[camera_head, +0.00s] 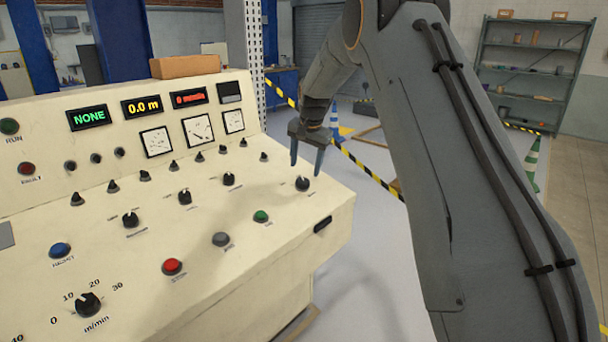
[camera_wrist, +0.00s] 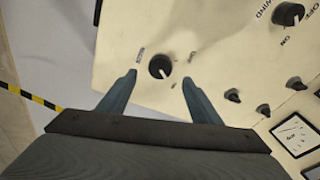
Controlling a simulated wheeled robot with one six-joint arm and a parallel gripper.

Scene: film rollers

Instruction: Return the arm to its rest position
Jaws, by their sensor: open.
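My gripper (camera_head: 307,155) hangs over the right end of a cream control panel (camera_head: 110,240), with its two blue-grey fingers pointing down. In the wrist view my gripper (camera_wrist: 160,92) is open and nothing is between its fingers. A black rotary knob (camera_head: 302,184) lies just below the fingertips; it also shows between them in the wrist view (camera_wrist: 160,67). The fingers look apart from the knob, but the exact gap is hard to tell. My arm is raised and bent, reaching forward from the right side of the head view.
The panel carries several knobs, a red button (camera_head: 172,266), a blue button (camera_head: 60,250), a green button (camera_head: 261,216) and dials. Yellow-black tape (camera_head: 368,176) runs behind it. A shelf (camera_head: 530,70) and a green-white cone (camera_head: 531,165) stand at the right. Grey floor is open beside the panel.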

